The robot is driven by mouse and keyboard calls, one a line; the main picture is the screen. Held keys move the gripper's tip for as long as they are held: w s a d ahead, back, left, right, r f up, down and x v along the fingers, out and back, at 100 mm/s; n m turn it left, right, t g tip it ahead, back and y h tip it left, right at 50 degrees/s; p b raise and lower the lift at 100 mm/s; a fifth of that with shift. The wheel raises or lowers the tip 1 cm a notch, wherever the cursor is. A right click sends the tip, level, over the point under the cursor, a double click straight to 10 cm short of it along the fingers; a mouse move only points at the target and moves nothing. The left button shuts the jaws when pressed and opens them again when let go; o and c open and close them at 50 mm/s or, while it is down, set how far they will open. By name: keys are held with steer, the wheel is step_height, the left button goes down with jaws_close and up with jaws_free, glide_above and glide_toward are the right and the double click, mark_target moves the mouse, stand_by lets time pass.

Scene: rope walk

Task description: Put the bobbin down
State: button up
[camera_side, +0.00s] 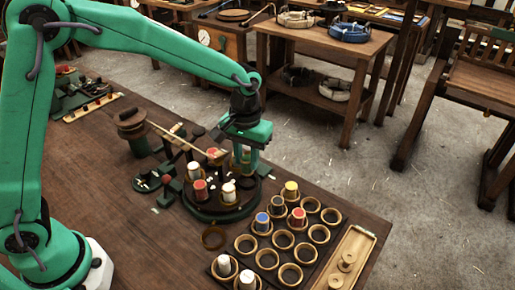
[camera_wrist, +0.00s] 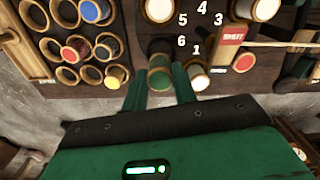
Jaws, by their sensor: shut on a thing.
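My gripper (camera_wrist: 160,82) is shut on a green bobbin (camera_wrist: 160,78) in the wrist view, with one finger on each side of it. In the side view my gripper (camera_side: 247,160) is over the far right part of a dark round stand (camera_side: 213,217), and its fingers mostly hide the bobbin. I cannot tell whether the bobbin touches the stand. Bobbins with white (camera_side: 229,191) and red (camera_side: 200,191) tops stand on the round stand. In the wrist view numbers are marked beside the held bobbin.
A rack of ring-shaped holders (camera_side: 268,259) is at the front right, with several coloured bobbins in it and several empty rings. A wooden tray (camera_side: 354,250) is at the rack's right. A thin wooden rod (camera_side: 180,138) reaches from a spool post (camera_side: 131,124) toward the stand.

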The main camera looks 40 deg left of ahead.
mark_target(247, 168)
steer(key=shift+w+a+f, duration=0.1)
steer(key=shift+w+a, duration=0.05)
steer(key=shift+f, duration=2)
steer(key=shift+f, duration=0.1)
steer(key=o, duration=0.9)
steer(key=shift+o, duration=0.2)
step_height(247, 168, up, 12)
steer(key=shift+r, duration=0.1)
